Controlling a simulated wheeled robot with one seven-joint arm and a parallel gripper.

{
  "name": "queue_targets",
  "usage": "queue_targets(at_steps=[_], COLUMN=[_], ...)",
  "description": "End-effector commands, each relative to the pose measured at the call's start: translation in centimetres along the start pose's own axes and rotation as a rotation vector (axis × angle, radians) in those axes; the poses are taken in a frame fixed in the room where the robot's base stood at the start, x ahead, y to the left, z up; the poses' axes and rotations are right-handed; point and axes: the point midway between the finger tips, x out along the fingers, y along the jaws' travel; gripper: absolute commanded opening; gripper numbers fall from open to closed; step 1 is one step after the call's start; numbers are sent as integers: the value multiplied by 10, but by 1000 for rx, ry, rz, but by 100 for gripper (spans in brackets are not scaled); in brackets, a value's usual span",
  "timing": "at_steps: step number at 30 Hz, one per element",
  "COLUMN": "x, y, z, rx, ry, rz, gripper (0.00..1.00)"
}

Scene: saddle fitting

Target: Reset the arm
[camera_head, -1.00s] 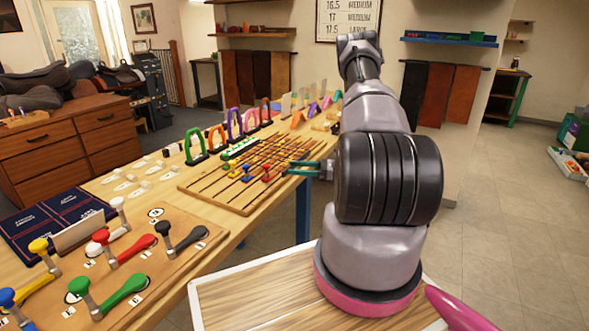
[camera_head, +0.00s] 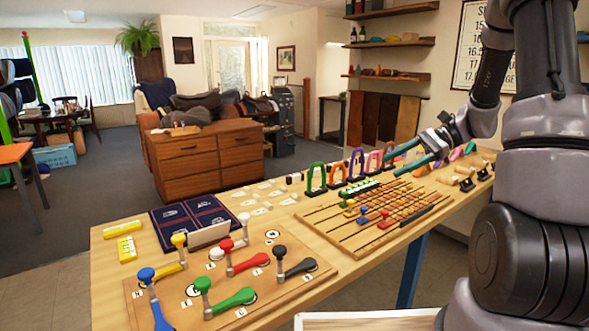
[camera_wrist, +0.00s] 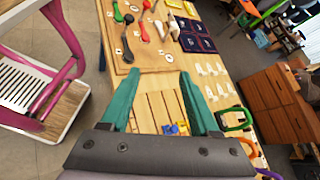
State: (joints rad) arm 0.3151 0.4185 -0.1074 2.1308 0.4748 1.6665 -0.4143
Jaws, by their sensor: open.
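My gripper (camera_head: 408,156) is in the air above the far part of the workbench, past the slotted wooden board, with its green fingers pointing left. In the wrist view the two green fingers (camera_wrist: 158,85) are spread wide with nothing held between them. Part of the slotted board (camera_wrist: 160,108) with blue and yellow pieces shows between and below the fingers. My arm fills the right side of the head view.
The workbench (camera_head: 110,243) holds a board with coloured-handled gauges (camera_head: 300,300), the slotted board (camera_head: 330,235), a dark blue mat (camera_head: 165,232) and upright coloured arches (camera_head: 316,178). A wooden dresser (camera_head: 205,160) stands behind.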

Motion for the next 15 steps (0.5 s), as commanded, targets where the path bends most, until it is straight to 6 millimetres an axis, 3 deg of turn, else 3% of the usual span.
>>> queue_targets(at_steps=[1,6,15], x=[-1,-5,-22], y=[2,21,56], z=[22,74,145], rx=[-61,-241,-573], ry=[47,217,553], rz=[40,159,283], gripper=[62,62,62])
